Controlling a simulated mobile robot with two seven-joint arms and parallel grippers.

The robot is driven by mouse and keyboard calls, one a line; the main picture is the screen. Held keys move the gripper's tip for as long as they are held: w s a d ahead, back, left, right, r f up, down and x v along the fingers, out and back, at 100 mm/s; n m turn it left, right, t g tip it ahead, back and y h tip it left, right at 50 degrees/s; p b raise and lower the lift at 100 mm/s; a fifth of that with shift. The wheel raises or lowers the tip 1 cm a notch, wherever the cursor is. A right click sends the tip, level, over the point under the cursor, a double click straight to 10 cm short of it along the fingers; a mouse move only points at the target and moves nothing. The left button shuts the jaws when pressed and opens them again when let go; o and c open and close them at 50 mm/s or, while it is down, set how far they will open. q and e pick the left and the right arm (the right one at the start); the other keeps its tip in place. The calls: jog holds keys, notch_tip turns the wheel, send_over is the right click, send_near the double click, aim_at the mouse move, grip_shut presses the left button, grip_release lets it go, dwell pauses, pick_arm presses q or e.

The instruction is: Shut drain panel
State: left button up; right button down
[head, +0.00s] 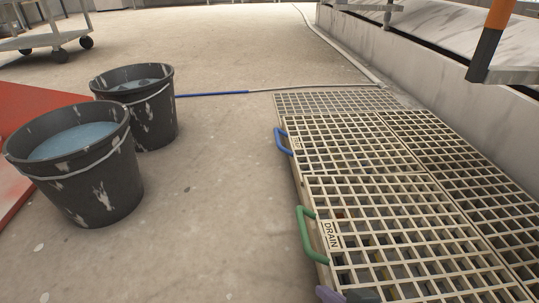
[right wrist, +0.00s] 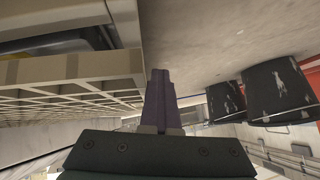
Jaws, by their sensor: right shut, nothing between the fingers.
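The near drain panel (head: 400,242) is a cream lattice grate with a DRAIN label and a green handle (head: 304,235) on its left edge. A second grate panel (head: 352,143) with a blue handle (head: 282,142) lies beyond it. I cannot tell from here whether either panel is fully flat. My right gripper (head: 331,294) shows only as purple fingertips at the bottom edge, near the near panel's left edge. In the right wrist view its purple fingers (right wrist: 160,98) are shut and empty, beside a lattice edge (right wrist: 70,98). My left gripper is not in view.
Two dark buckets (head: 98,187) (head: 150,115) of bluish liquid stand at left by a red surface (head: 35,115). A blue hose (head: 212,94) crosses the floor. A pale low wall (head: 430,65) runs along the right. The floor between buckets and grates is clear.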

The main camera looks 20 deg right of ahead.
jog(key=shift+s+d+f, duration=0.25)
jog(key=shift+f, duration=0.15)
jog(key=shift+r, duration=0.1)
